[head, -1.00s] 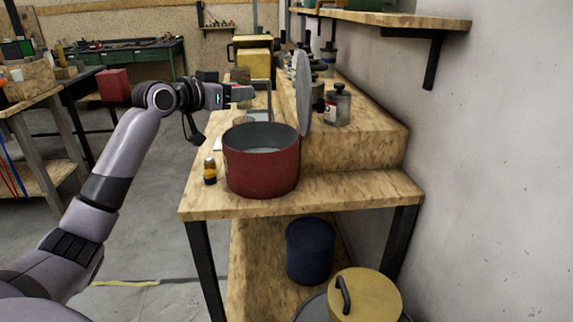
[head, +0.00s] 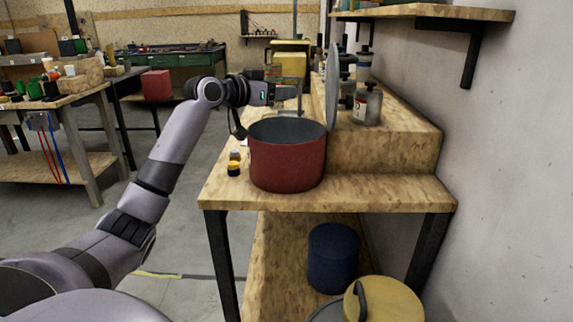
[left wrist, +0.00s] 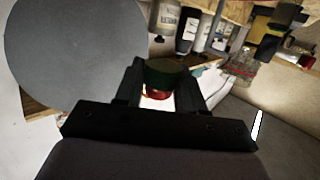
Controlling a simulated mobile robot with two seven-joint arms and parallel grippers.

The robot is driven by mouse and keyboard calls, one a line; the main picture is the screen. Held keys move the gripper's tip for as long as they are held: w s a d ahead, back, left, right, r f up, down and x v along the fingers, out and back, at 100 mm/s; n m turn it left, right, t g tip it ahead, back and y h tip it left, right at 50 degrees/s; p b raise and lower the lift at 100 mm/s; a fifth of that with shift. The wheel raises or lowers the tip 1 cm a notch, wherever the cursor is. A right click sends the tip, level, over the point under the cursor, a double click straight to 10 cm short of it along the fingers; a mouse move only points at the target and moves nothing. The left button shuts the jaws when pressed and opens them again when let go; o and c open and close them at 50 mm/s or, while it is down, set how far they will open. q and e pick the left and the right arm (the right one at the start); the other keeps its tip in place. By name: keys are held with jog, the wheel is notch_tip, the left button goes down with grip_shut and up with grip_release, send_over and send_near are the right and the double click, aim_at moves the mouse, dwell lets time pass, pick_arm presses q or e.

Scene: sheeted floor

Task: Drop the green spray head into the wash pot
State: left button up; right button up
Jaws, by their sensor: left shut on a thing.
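The wash pot (head: 287,163) is a red, open pot with a grey inside, upright near the front of the wooden bench. My left gripper (head: 285,95) shows just above the pot's far rim in the head view; whether it is over the opening or beyond it I cannot tell. In the left wrist view my left gripper (left wrist: 160,82) is shut on a dark green, round piece, the green spray head (left wrist: 164,70). Something red shows just below it between the fingers. In the head view the spray head is not clearly visible. My right gripper is not in view.
A grey disc, like a lid (head: 333,90), stands upright at the pot's right and looms large in the left wrist view (left wrist: 75,50). Bottles (head: 367,103) stand on the raised step. A small amber bottle (head: 234,167) stands left of the pot. A wall closes the right side.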

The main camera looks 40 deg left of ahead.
pick_arm(q)
notch_tip(320, 180, down, 2)
jog(key=shift+f+b, duration=0.25)
jog(key=shift+b, duration=0.6)
jog(key=o, duration=1.1)
jog(key=shift+s, duration=0.45)
jog(key=shift+s+a+r+b, duration=0.1)
jog(key=shift+s+r+b, duration=0.15)
jog(key=shift+s, duration=0.75)
jog(key=shift+s+a+r+b, duration=0.15)
jog(key=shift+s+b, duration=0.1)
jog(key=shift+s, duration=0.8)
jog(key=shift+s+r+b, duration=0.2)
jog(key=shift+s+b, duration=0.05)
jog(key=shift+s, duration=0.75)
jog(key=shift+s, duration=0.1)
